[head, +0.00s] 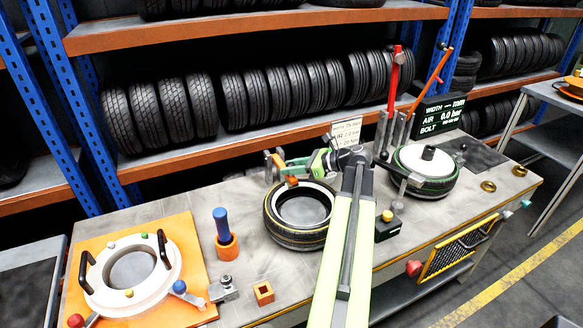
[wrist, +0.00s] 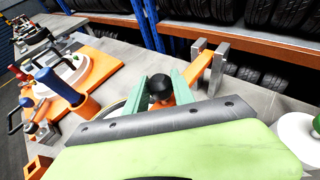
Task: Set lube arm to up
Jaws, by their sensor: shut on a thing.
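The lube arm appears to be the orange bar (wrist: 203,72) in the wrist view, mounted between grey upright brackets (wrist: 220,66) at the back of the bench. A black knob (wrist: 161,87) with orange below it sits between the pale green fingers of my gripper (wrist: 162,92). My gripper is shut on this end of the lube arm. In the head view my gripper (head: 291,165) is above the back rim of the left tyre (head: 297,238), with an orange piece (head: 291,181) just below it. My forearm and wrist hide part of the lube arm, so its exact angle is unclear.
An orange plate (head: 195,232) with a white ring (head: 165,282) is at left. A blue-handled tool (head: 221,222) stands in an orange holder. A second tyre (head: 432,183), red and orange levers (head: 396,70), and a display (head: 440,115) are at right. Tyre racks stand behind.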

